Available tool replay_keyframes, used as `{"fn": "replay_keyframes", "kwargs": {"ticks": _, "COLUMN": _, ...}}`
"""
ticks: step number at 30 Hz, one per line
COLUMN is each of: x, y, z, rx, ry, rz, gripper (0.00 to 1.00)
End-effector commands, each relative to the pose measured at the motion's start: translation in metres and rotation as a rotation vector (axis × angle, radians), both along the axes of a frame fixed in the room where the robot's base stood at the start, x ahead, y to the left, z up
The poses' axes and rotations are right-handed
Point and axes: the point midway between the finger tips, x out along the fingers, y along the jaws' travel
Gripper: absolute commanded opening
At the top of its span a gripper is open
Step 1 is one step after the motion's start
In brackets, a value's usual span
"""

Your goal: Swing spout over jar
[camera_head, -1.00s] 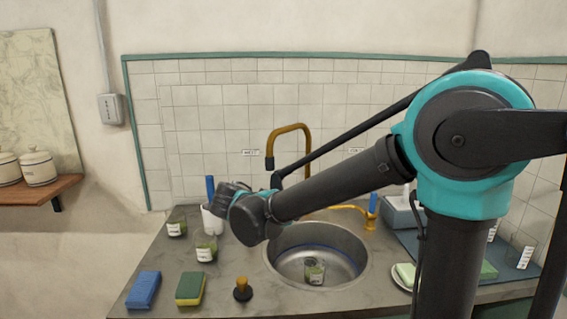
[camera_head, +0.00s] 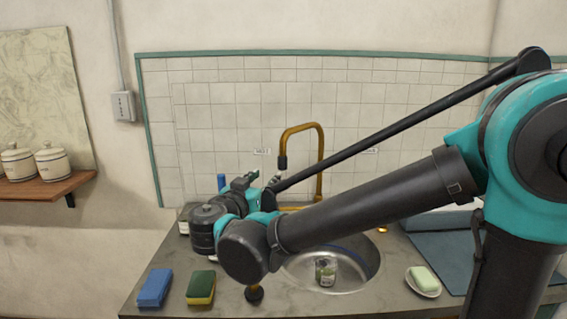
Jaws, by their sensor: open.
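The brass spout (camera_head: 320,155) rises behind the sink and arches to the left, its dark tip hanging down. A glass jar (camera_head: 326,271) with a pale label stands in the round steel sink (camera_head: 362,272). The spout tip is up and to the left of the jar in the picture. My gripper (camera_head: 254,179) is open, left of the spout and just below its tip in the picture; I see no contact.
A blue sponge (camera_head: 154,288) and a green-yellow sponge (camera_head: 201,288) lie at the front left. A dark-based stopper (camera_head: 254,294) is partly hidden by my arm. Soap on a dish (camera_head: 424,281) is right of the sink. A blue bottle top (camera_head: 221,182) shows behind my gripper.

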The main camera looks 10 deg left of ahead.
Motion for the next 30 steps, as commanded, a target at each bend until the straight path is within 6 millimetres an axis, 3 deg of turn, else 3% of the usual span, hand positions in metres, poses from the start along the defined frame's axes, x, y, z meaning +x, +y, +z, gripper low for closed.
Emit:
{"fn": "replay_keyframes", "kwargs": {"ticks": 18, "x": 0.117, "y": -0.016, "z": 0.000, "rx": 0.000, "ry": 0.001, "rz": -0.004, "gripper": 0.46}}
{"fn": "replay_keyframes", "kwargs": {"ticks": 24, "x": 0.134, "y": -0.018, "z": 0.000, "rx": 0.000, "ry": 0.001, "rz": -0.002, "gripper": 0.46}}
{"fn": "replay_keyframes", "kwargs": {"ticks": 30, "x": 0.138, "y": -0.018, "z": 0.000, "rx": 0.001, "ry": 0.001, "rz": -0.001, "gripper": 0.46}}
